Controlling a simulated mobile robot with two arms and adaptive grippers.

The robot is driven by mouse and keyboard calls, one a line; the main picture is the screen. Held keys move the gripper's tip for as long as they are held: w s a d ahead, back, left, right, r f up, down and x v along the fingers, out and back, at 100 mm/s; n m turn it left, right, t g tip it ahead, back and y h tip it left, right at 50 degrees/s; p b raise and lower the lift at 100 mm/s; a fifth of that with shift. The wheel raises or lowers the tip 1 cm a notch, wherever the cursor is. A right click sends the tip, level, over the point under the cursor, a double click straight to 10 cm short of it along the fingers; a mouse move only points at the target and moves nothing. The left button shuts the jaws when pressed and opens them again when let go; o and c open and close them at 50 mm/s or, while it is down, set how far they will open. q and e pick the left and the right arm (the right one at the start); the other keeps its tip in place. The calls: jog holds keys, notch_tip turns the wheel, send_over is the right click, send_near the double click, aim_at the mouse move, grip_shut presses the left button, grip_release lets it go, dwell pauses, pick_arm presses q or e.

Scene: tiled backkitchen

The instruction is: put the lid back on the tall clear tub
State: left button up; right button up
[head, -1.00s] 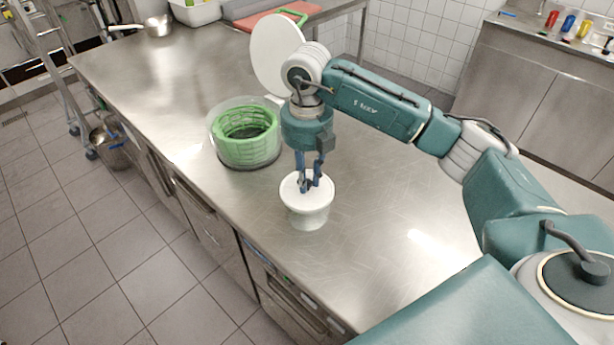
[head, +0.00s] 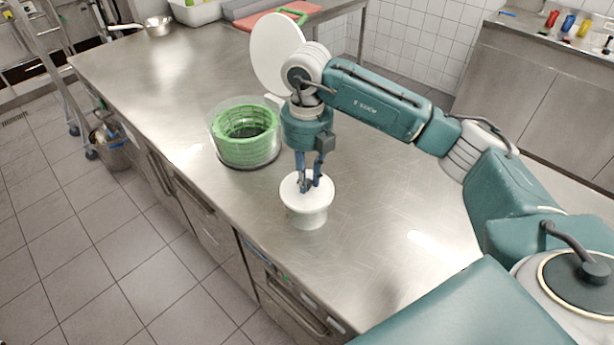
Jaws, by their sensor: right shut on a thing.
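My right gripper (head: 309,187) points straight down over the near part of the steel worktop. It is shut on the middle of a round white lid (head: 290,201). The lid is about level, over the top of a pale, whitish tub (head: 307,219) that stands upright on the worktop. Whether the lid rests on the rim or hovers just above it, I cannot tell. The fingers hide the middle of the lid, and the lid hides the tub's opening. My left gripper is not in view.
A clear round bowl (head: 247,161) with a green basket (head: 243,149) stands behind and left of the tub. A large white disc (head: 274,50) stands upright behind my right arm. A metal pan (head: 158,26) is at the far left. The worktop (head: 385,245) right of the tub is clear.

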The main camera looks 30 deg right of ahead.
dwell(0.4)
jog(key=o, duration=1)
jog(key=shift+c, duration=0.2)
jog(key=shift+o, duration=0.3)
jog(key=o, duration=0.4)
jog(key=shift+o, duration=0.2)
jog(key=shift+r+p, duration=2.15)
jog(key=shift+r, duration=1.4)
